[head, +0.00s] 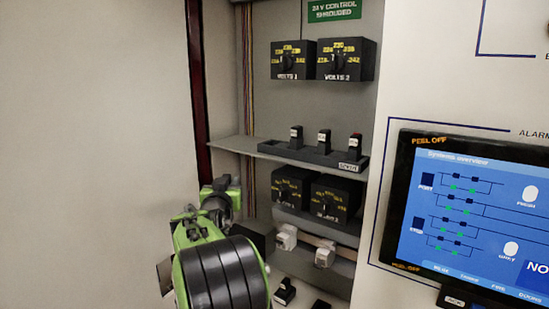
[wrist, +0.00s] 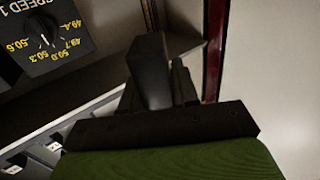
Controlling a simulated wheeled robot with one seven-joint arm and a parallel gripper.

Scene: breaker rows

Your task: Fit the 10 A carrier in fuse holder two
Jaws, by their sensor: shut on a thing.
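My gripper (wrist: 160,85) reaches into the cabinet at its left side, beside the dial marked SPEED 1 (wrist: 45,38). It is shut on a dark block (wrist: 150,72), seen end-on in the wrist view. No rating shows on the block, and the jaws hide much of it. Two pale holders, (head: 286,237) and (head: 325,254), sit on a lower rail.
The shelf (head: 230,144) juts out above my gripper. Two dials (head: 292,60) (head: 345,59) are above it, and more dials (head: 335,198) below. Dark pieces with white labels (head: 284,292) are lowest. A screen (head: 470,215) stands right. A dark red post (head: 197,80) edges the cabinet at left.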

